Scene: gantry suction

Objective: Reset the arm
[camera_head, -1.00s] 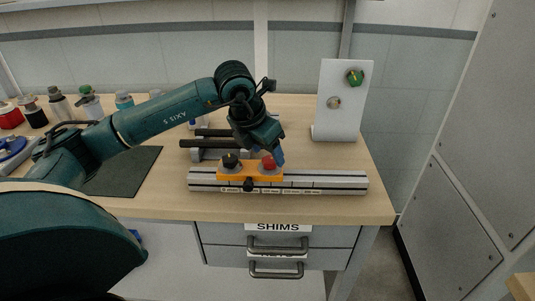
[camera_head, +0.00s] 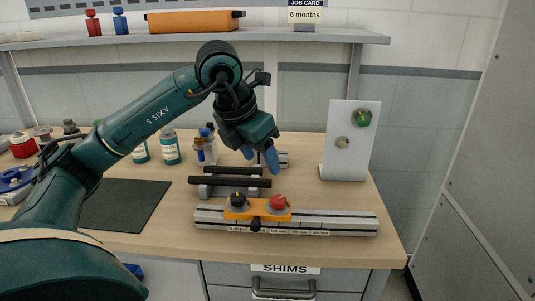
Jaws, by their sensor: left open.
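My left arm comes in from the left, and its gripper (camera_head: 259,159) hangs above the back middle of the bench. The blue fingers point down and are apart with nothing seen between them. The gripper is behind and above an orange carriage (camera_head: 257,213) with a black knob (camera_head: 238,200) and a red knob (camera_head: 278,202), which sits on a grey slotted rail (camera_head: 340,222). It is apart from the carriage. My right gripper is not in view.
Two dark bars (camera_head: 230,182) lie behind the rail. A white upright panel (camera_head: 349,142) with a green knob (camera_head: 361,118) stands at right. Bottles (camera_head: 171,147) stand behind the arm, and a dark mat (camera_head: 120,205) lies at left. A shelf (camera_head: 200,39) crosses above.

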